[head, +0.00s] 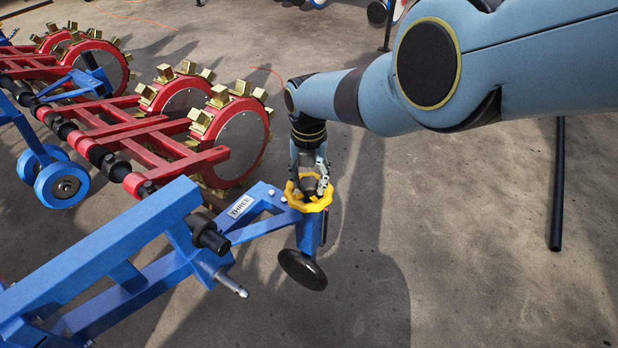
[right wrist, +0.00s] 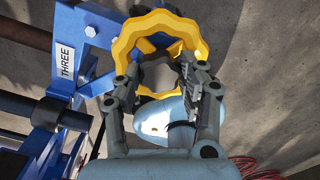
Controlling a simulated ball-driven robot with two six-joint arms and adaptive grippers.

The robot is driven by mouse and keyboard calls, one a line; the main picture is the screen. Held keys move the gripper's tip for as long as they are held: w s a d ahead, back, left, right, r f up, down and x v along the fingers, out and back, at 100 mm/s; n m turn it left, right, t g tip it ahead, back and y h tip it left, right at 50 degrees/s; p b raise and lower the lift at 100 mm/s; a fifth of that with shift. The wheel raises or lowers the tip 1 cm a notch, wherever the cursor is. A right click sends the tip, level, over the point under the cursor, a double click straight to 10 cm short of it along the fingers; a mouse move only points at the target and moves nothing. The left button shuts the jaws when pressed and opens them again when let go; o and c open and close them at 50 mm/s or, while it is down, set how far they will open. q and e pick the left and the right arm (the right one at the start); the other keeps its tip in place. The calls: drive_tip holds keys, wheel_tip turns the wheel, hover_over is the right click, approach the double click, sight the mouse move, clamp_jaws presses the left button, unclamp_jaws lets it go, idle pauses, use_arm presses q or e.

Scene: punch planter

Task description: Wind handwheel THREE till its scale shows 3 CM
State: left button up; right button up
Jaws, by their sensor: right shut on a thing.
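The yellow handwheel (head: 293,200) with a wavy rim sits on top of a blue post at the end of a blue bracket. The bracket carries a white plate reading THREE (head: 240,207); the plate also shows in the right wrist view (right wrist: 67,62). My right gripper (head: 310,188) comes down onto the handwheel from above and is shut on it. In the right wrist view the fingers lie against the near part of the handwheel (right wrist: 150,27). I cannot read a scale in either view. My left gripper is not in view.
The blue frame (head: 110,255) and red arms with metal wheels and brass blocks (head: 235,135) fill the left. A dark disc (head: 302,270) hangs below the handwheel. A black pole (head: 557,190) is at the right. Bare concrete floor lies right of the handwheel.

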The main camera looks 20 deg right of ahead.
drive_tip(key=n, duration=0.4)
drive_tip(key=shift+n, duration=0.4)
idle(0.4)
drive_tip(key=o, duration=1.2)
